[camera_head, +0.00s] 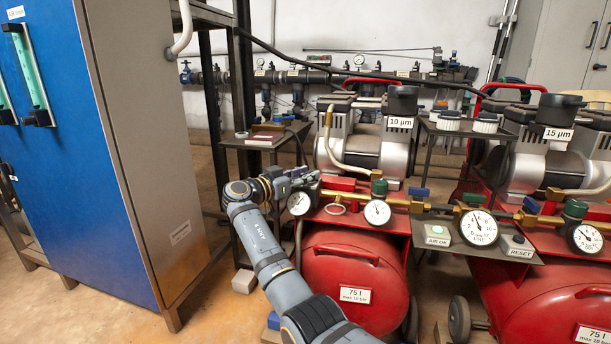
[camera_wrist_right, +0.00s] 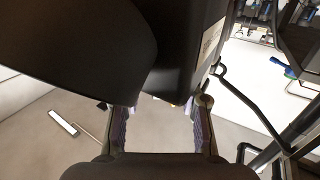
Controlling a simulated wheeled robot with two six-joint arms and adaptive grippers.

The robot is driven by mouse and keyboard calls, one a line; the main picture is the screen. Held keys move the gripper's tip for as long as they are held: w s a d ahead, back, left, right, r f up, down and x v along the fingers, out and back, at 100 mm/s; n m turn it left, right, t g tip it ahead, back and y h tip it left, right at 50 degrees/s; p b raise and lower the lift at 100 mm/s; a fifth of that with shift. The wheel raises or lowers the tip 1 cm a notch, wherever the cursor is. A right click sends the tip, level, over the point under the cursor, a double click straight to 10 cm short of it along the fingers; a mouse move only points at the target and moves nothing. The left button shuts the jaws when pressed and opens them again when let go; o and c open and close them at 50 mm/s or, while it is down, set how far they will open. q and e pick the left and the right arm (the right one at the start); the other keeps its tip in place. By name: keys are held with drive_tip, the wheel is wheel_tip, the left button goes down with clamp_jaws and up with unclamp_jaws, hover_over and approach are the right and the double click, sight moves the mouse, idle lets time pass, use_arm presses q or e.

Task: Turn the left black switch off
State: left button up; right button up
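My right gripper (camera_head: 303,180) is in the head view at the left end of the left red compressor (camera_head: 345,270), beside a round gauge. In the right wrist view its two fingers (camera_wrist_right: 160,128) stand apart with nothing visibly held between them. A large dark rounded body (camera_wrist_right: 75,45) and a black block (camera_wrist_right: 188,45) with a pale label fill the top of that view, just beyond the fingertips. I cannot tell whether either is the left black switch. In the head view a black cap (camera_head: 403,100) tops the left compressor, but no switch can be made out clearly. My left gripper is not in view.
Gauges and brass pipes line the front of both compressors; the right compressor (camera_head: 540,300) stands close by. AIR OK (camera_head: 437,235) and RESET (camera_head: 517,246) panels sit between them. A blue cabinet (camera_head: 70,150) stands left. Open floor shows between cabinet and compressor.

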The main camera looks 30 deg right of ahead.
drive_tip(key=s+a, duration=0.2)
drive_tip(key=a, duration=0.9)
drive_tip(key=shift+a, duration=0.4)
drive_tip(key=shift+f, duration=0.1)
